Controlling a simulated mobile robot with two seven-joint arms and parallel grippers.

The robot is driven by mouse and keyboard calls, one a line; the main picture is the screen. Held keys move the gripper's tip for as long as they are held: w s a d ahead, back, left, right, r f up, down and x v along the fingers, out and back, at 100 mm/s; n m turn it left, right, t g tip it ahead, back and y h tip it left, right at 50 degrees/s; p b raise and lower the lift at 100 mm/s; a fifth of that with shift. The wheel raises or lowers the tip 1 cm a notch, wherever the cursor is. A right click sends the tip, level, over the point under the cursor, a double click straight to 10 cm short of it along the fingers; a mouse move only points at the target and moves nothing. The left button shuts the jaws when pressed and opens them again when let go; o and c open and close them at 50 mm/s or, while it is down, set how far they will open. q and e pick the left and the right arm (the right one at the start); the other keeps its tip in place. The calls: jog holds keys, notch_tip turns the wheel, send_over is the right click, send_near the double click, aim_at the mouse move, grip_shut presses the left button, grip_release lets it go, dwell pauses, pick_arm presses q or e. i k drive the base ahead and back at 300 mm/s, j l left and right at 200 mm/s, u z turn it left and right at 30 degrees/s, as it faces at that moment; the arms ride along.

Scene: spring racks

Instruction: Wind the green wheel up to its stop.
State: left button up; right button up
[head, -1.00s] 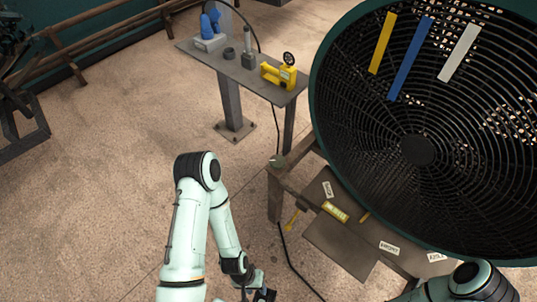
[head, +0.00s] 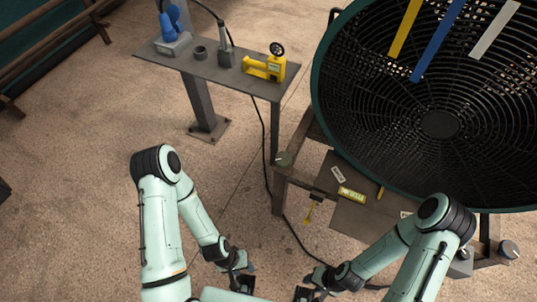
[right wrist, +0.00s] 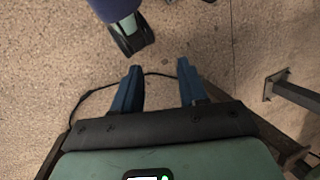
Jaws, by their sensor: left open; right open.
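I cannot make out a green wheel in any view. My left gripper (head: 243,284) is at the bottom of the head view, low and in front of my body, with nothing seen between its fingers. Neither gripper touches any object of the place.
A large dark fan (head: 350,120) fills the right of the head view, above a brown bench with labels (head: 351,194). A grey side table (head: 225,72) holds a yellow gauge tool (head: 262,66) and a blue item (head: 172,20). A black cable (head: 268,160) runs down to the floor.

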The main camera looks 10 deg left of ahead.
aim_at(283, 159)
jog(key=i+j, duration=0.1)
jog(key=j, duration=0.8)
jog(key=i+j, duration=0.1)
jog(key=j, duration=0.75)
